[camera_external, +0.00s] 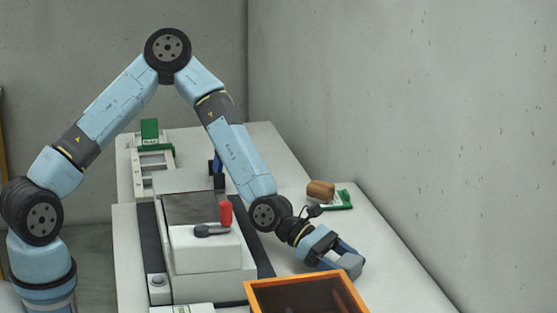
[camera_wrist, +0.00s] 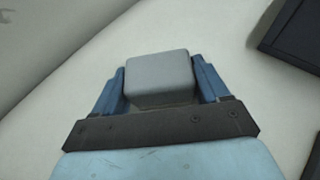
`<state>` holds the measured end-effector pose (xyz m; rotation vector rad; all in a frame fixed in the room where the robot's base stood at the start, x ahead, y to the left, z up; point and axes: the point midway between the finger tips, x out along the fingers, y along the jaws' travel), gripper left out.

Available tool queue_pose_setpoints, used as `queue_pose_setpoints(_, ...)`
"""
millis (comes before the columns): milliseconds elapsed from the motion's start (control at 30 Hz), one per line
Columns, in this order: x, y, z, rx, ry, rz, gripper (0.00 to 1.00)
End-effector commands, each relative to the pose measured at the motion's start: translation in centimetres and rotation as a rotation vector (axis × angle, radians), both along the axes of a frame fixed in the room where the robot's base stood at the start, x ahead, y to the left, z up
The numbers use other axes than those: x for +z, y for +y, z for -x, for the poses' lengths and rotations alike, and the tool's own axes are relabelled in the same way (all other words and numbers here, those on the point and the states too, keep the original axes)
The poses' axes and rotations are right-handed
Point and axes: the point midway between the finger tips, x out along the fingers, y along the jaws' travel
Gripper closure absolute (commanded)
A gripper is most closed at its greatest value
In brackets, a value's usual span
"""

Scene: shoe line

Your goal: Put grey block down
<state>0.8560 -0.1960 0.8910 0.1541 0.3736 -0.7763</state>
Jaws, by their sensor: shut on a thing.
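The grey block (camera_wrist: 160,78) is between the two blue fingers of my gripper (camera_wrist: 160,85) in the wrist view, with a finger against each side. In the external view my gripper (camera_external: 345,259) is low over the right part of the white table (camera_external: 395,285), beyond the orange-rimmed box. The grey block (camera_external: 348,264) shows there at the fingertips. I cannot tell whether the block touches the table.
An orange-rimmed dark box (camera_external: 300,287) stands just in front of my gripper. A white machine (camera_external: 205,248) with a red handle (camera_external: 225,213) stands to the left. A brown block (camera_external: 320,190) sits by a green-edged tray (camera_external: 338,201) behind. The table to the right is clear.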

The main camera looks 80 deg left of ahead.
Motion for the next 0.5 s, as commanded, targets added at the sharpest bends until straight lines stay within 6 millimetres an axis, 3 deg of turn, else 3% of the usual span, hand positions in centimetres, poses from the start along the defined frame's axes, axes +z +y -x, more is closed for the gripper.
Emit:
queue_pose_setpoints(267, -0.11, -0.01, 0.01, 0.000, 0.001, 0.001, 0.57)
queue_pose_setpoints(300, -0.09, -0.03, 0.02, -0.001, 0.000, 0.000, 0.23)
queue_pose_setpoints(500, -0.08, -0.02, 0.02, -0.001, 0.000, 0.000, 0.04)
